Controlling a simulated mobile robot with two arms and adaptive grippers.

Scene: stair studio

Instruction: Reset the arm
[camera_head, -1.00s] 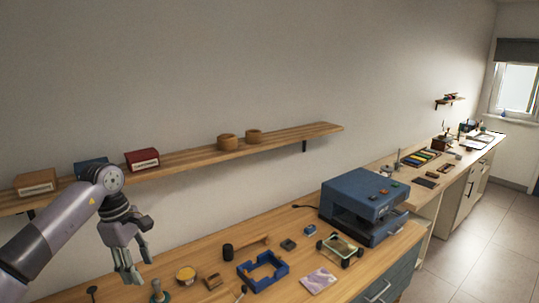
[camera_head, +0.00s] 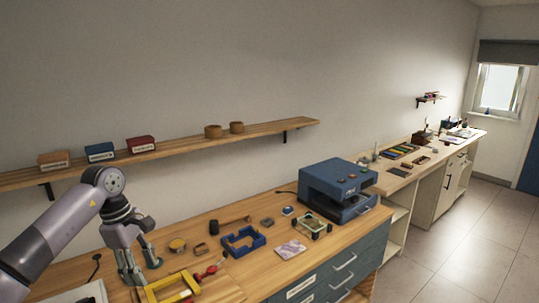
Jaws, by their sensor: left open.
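My left gripper (camera_head: 139,262) comes in from the left and hangs over the near left part of the wooden workbench (camera_head: 210,220). Its fingers point down and are spread apart, with nothing seen between them. A yellow frame (camera_head: 172,287) lies just below and to the right of the fingers. A red-handled tool (camera_head: 211,270) lies to the right of it. My right gripper does not show.
A blue machine (camera_head: 338,188) stands at the bench's right end. A blue frame (camera_head: 243,241), a patterned card (camera_head: 291,249) and small parts lie mid-bench. A wall shelf (camera_head: 180,149) with boxes runs behind the arm. Tiled floor (camera_head: 450,240) is open at right.

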